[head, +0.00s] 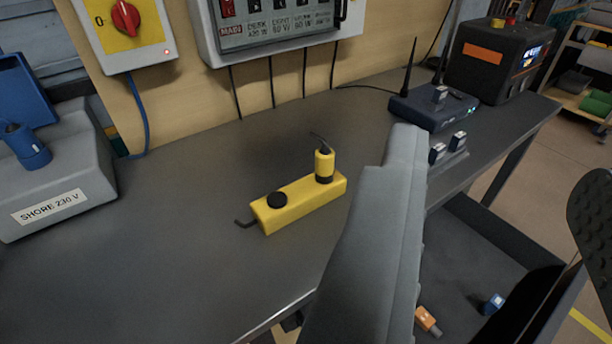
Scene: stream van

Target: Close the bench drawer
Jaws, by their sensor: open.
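The bench drawer (478,242) is dark grey and stands open below the bench's front edge, at the lower right. Its front panel (556,302) is partly visible at the right. An orange plug-like piece (428,320) and a blue piece (493,303) lie inside it. My gripper (500,170) is open and empty. Its long grey left finger crosses the picture in front of the bench and hides the drawer's left part. Its dark textured right finger shows at the right edge, overlapping the view near the drawer front. I cannot tell whether either finger touches the drawer.
The grey bench (150,270) holds a yellow socket block (300,204), a grey shore-power box (60,180), a router (432,110) and a black power unit (497,62). A switch panel (275,30) is on the wall. Floor (545,150) shows beyond the drawer.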

